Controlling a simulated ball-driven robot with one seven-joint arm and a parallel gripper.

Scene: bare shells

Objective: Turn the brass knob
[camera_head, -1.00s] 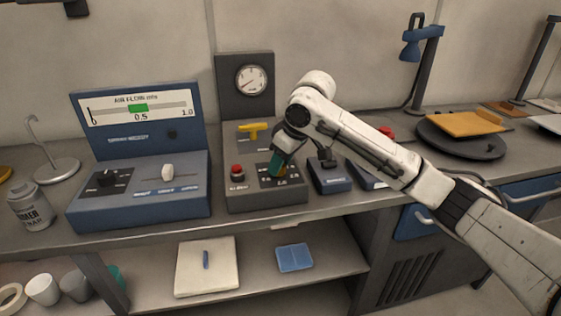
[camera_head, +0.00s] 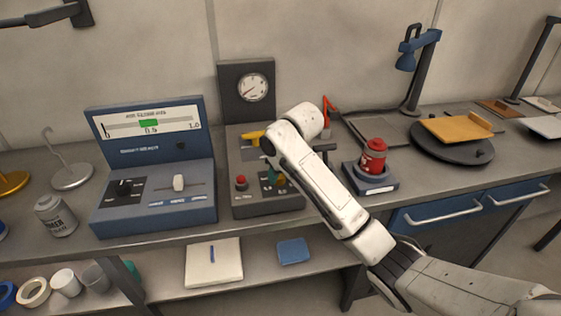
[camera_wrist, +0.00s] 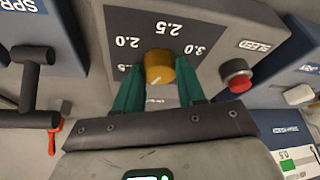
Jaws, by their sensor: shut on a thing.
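The brass knob (camera_wrist: 160,67) is a round yellow cap on a dark dial plate (camera_wrist: 208,28) marked 2.0, 2.5 and 3.0, upside down in the wrist view. A pale mark on its face points down and slightly left there. My gripper (camera_wrist: 160,70) has teal fingers on either side of the knob, shut on it. In the head view my gripper (camera_head: 273,177) is at the front of the grey panel box (camera_head: 265,208), mostly behind my arm. The knob is largely hidden in that view.
A red button (camera_head: 241,182) sits just left of my gripper. A blue meter console (camera_head: 160,213) stands left. A red can (camera_head: 373,156) stands on a blue base, right of my arm.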

